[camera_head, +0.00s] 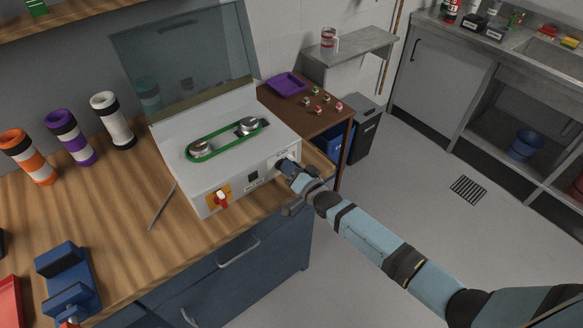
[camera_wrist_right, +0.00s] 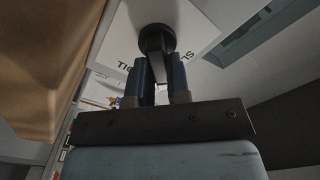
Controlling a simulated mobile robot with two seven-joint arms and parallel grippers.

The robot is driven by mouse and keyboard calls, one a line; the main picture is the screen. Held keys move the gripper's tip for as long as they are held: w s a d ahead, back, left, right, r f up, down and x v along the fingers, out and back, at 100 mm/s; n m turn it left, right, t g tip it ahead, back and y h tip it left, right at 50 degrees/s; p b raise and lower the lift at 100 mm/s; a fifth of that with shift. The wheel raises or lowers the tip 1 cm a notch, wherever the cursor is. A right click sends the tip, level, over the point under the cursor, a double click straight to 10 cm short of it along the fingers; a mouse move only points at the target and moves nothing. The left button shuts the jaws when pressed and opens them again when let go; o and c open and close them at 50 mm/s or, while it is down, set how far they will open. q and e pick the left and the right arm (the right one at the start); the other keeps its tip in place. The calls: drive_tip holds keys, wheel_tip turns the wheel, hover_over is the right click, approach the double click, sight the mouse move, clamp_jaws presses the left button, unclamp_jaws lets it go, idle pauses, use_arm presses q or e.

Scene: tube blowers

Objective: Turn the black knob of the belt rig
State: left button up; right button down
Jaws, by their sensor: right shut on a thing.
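The belt rig (camera_head: 220,175) is a pale box on the wooden bench, with a green belt (camera_head: 222,140) looped round two metal pulleys on top. Its clear lid (camera_head: 190,55) stands raised at the back. My right gripper (camera_head: 288,167) is at the right end of the rig's front face and covers the knob in the head view. In the right wrist view the black knob (camera_wrist_right: 157,38) shows as a round disc with a bar, and the fingers (camera_wrist_right: 160,80) are shut on that bar. The knob's turn angle is hard to read. My left gripper is not in view.
A red switch on a yellow plate (camera_head: 219,197) and a small dark panel (camera_head: 253,176) are on the rig's front. A thin rod (camera_head: 161,207) lies on the bench to the left. Striped cylinders (camera_head: 70,137) and a blue vise-like device (camera_head: 68,283) stand further left. Open floor lies right.

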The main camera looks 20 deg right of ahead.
drive_tip(key=n, duration=0.4)
drive_tip(key=shift+s+a+r+n, duration=0.1)
drive_tip(key=shift+a+r+n, duration=0.1)
drive_tip(key=shift+n, duration=0.1)
drive_tip(key=shift+a+n, duration=0.15)
drive_tip(key=shift+n, duration=0.8)
drive_tip(key=shift+a+n, duration=0.1)
drive_tip(key=shift+n, duration=0.85)
drive_tip(key=c, duration=1.1)
unclamp_jaws()
drive_tip(key=shift+s, duration=0.1)
